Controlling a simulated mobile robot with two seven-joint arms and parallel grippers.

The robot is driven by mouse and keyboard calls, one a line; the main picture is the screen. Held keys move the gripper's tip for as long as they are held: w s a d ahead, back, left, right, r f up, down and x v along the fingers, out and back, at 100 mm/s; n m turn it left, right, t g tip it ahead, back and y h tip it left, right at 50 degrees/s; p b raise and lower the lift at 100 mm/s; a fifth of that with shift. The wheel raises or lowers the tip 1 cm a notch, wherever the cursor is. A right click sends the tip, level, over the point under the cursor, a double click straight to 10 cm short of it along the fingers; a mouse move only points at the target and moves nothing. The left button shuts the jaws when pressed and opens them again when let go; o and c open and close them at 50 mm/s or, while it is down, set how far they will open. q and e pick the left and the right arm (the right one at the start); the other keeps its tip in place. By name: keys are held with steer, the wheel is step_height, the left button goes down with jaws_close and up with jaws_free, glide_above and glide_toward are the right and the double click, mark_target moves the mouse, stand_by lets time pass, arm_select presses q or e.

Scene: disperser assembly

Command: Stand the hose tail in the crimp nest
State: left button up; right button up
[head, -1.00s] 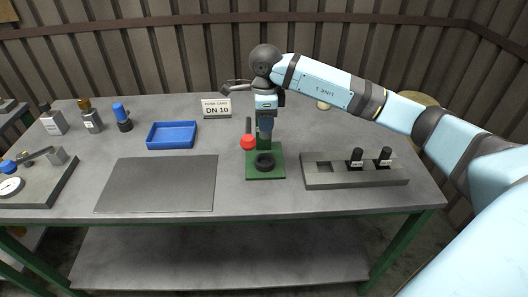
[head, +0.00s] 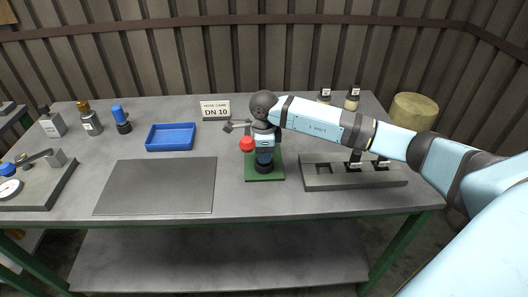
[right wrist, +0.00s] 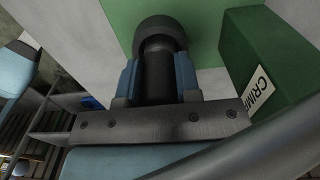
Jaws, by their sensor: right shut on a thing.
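My right gripper (head: 264,158) points down over the crimp nest (head: 264,169), a black ring on a green base (head: 265,178). In the right wrist view its blue fingers (right wrist: 158,82) are shut on a dark cylinder, the hose tail (right wrist: 158,76). The hose tail's far end meets the black nest ring (right wrist: 160,32). It looks upright and in line with the ring, but I cannot tell how deep it sits. In the head view the gripper hides the hose tail. My left gripper is not in view.
A red lever knob (head: 247,144) stands close left of the gripper. A grey rack (head: 325,181) with labelled black parts lies to the right. A blue tray (head: 171,137), a dark mat (head: 157,187) and a DN 10 card (head: 215,110) are on the table (head: 110,141).

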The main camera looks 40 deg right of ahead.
steer(key=shift+f, duration=0.1)
steer(key=o, duration=1.1)
steer(key=shift+c, duration=0.2)
steer(key=shift+r, duration=0.55)
step_height(320, 180, up, 11)
steer(key=shift+r, duration=0.1)
steer(key=shift+s, duration=0.1)
